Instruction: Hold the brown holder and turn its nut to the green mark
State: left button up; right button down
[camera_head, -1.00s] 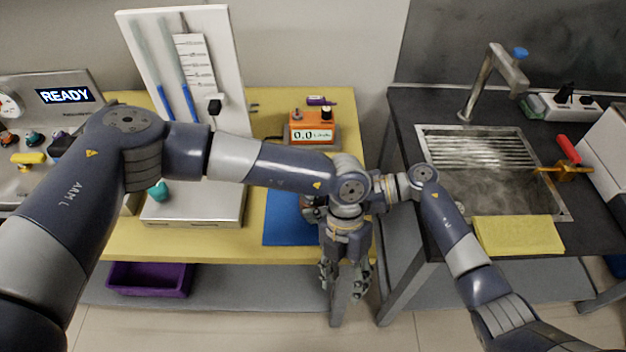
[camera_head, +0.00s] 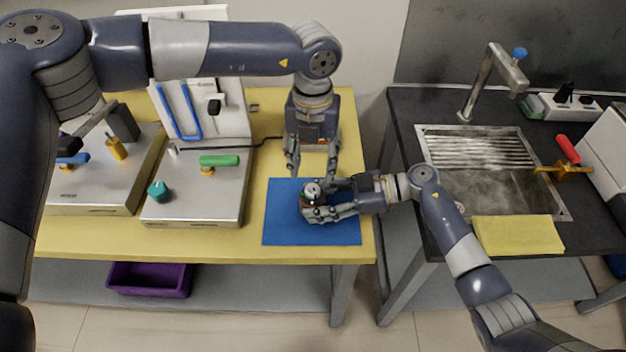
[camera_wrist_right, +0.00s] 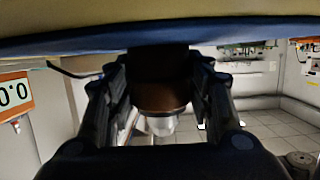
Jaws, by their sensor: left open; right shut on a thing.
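The brown holder (camera_wrist_right: 160,97) is a small brown cylinder between the fingers of my right gripper (camera_wrist_right: 160,105) in the right wrist view. A pale metallic part (camera_wrist_right: 162,126), seemingly its nut, shows at the end away from the blue mat. In the head view the holder's metallic top (camera_head: 313,188) shows over the mat, with the brown body mostly hidden by my right gripper (camera_head: 318,207), which is shut on it from the right. My left gripper (camera_head: 311,172) points down, open and empty, just above and behind the holder. I cannot make out the green mark.
The blue mat (camera_head: 285,225) lies on the yellow table (camera_head: 100,243). A metal device with a green-handled valve (camera_head: 219,160) and teal knob (camera_head: 159,191) stands left. A sink (camera_head: 490,170) is at right.

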aim_at(313, 190)
pick_arm(q)
notch_tip(313, 190, down, 6)
jog(key=shift+f, duration=0.2)
jog(key=shift+c, duration=0.3)
jog(key=c, duration=1)
